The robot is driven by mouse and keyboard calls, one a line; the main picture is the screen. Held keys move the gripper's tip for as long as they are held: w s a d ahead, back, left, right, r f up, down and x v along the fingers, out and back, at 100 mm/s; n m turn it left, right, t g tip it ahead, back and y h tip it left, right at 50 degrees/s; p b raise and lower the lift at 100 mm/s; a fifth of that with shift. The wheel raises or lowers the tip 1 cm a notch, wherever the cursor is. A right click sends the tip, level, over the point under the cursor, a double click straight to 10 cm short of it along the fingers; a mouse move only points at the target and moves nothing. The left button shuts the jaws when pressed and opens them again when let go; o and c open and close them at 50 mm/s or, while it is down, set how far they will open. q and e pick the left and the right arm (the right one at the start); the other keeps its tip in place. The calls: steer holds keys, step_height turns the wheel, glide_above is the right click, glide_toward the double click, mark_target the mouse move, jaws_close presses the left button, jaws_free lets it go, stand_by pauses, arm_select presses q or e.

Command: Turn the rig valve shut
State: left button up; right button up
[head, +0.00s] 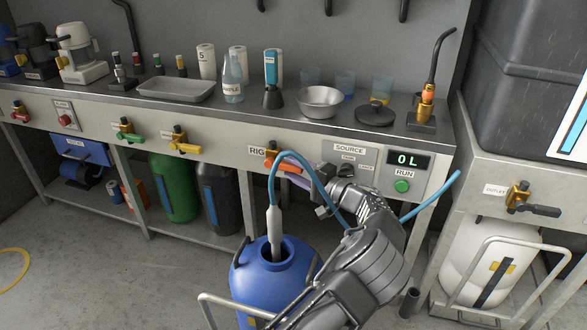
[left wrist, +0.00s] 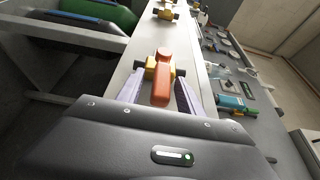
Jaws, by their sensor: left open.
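The rig valve (head: 270,157) sits on the bench's front panel beside the RIG label, with a brass body and an orange handle (left wrist: 161,82). In the head view the handle extends right from the body. My left gripper (head: 288,163) is at the valve. In the left wrist view its two pale purple fingers (left wrist: 160,90) are open, one on each side of the handle. I cannot tell whether they touch it. My arm hides part of the panel below. My right gripper is not in view.
A blue hose (head: 277,165) arches beside my gripper, its grey nozzle in a blue drum (head: 263,280). A display (head: 408,160) reads 0 L above a green RUN button (head: 402,186). Yellow (head: 182,145) and green (head: 128,135) valves sit left along the panel.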

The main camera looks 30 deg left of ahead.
arm_select(q)
steer(key=shift+d, duration=0.1)
steer(key=d, duration=0.2)
steer(key=d+p, duration=0.1)
steer(key=d, duration=0.2)
steer(key=s+d, duration=0.1)
steer(key=d, duration=0.1)
steer(key=shift+d+f, duration=0.1)
steer(key=shift+d, duration=0.2)
